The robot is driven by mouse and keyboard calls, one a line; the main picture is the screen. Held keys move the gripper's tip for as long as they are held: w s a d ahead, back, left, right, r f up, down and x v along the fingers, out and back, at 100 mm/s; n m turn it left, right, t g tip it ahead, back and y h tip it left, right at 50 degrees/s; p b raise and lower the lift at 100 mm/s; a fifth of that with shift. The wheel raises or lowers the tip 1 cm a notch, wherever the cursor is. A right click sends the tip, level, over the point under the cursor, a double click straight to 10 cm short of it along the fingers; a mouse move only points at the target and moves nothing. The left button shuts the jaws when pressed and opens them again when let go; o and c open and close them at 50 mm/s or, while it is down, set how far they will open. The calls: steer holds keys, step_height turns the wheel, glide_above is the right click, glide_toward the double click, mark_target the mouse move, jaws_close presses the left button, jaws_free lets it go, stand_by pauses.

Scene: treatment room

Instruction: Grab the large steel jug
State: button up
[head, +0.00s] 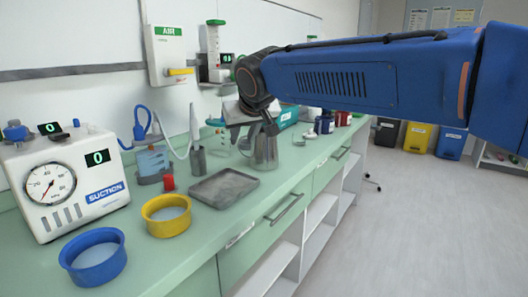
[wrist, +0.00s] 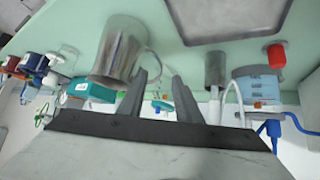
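The large steel jug (head: 265,153) stands upright on the green counter in the head view, partly hidden by my gripper and arm. In the wrist view the jug (wrist: 118,48) is at the upper left, grey and shiny, with its handle toward the right. In the head view my gripper (head: 252,138) is close to the jug's upper part.
A grey tray (head: 223,187) lies in front of the jug. A yellow bowl (head: 167,216), a blue bowl (head: 93,257) and a suction unit (head: 65,182) are at the left. A grey cup with a brush (head: 198,160) stands left of the jug. Bottles (head: 325,124) stand farther back.

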mark_target(259, 148)
steer(key=shift+x, duration=3.8)
jaws_close()
